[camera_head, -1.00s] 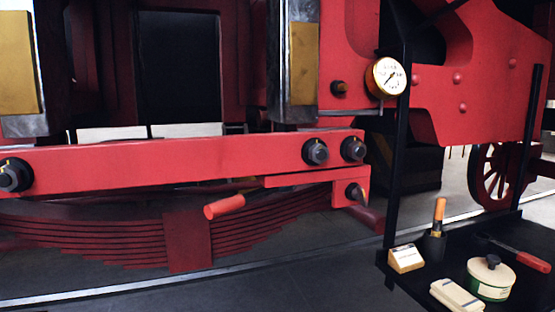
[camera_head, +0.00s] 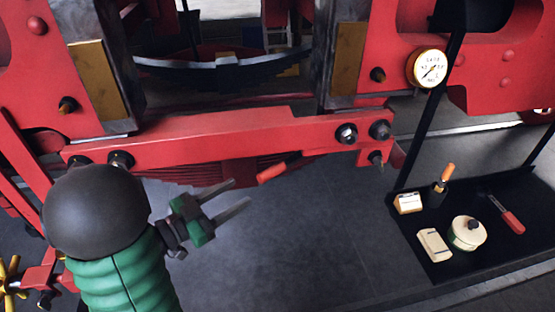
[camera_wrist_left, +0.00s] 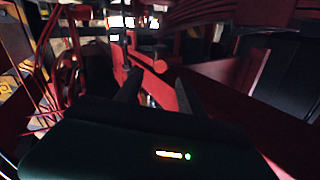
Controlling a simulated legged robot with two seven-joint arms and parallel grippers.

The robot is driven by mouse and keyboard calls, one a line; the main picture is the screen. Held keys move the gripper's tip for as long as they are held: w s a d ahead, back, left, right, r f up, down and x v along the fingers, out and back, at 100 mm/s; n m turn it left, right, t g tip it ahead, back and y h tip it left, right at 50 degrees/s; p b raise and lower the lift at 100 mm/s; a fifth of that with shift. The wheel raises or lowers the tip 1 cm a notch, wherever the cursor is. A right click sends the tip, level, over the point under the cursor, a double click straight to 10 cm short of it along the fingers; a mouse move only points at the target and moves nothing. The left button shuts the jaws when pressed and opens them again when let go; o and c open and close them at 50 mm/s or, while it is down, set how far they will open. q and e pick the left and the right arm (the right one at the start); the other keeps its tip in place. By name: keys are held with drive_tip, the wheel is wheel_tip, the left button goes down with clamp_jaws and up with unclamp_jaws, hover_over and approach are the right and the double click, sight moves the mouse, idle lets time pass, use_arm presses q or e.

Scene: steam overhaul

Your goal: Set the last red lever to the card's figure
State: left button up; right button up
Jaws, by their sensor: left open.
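The red lever handle (camera_head: 271,173) sticks out below the red beam (camera_head: 220,137) in the head view, near the middle. My left gripper (camera_head: 240,191) is open and empty, its two fingers pointing toward the handle from the left, with a gap between. In the left wrist view the open fingers (camera_wrist_left: 157,78) show dark, with red parts beyond them; I cannot tell surely which is the handle. A small card block (camera_head: 408,203) stands on the black tray at the right; its figure is too small to read. My right gripper is not in view.
A round gauge (camera_head: 428,68) is fixed at the upper right. The black tray (camera_head: 468,196) also bears a round tin (camera_head: 467,233), a pale block (camera_head: 434,243), an orange-topped tool (camera_head: 445,174) and a red-handled tool (camera_head: 512,222). The grey floor (camera_head: 300,240) in the middle is clear.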

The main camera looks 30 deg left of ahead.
sight(281, 166)
use_arm(q)
drive_tip(key=p+x, duration=0.1)
drive_tip(key=x, duration=1.3)
drive_tip(key=shift+w, duration=0.1)
clamp_jaws()
idle(0.7)
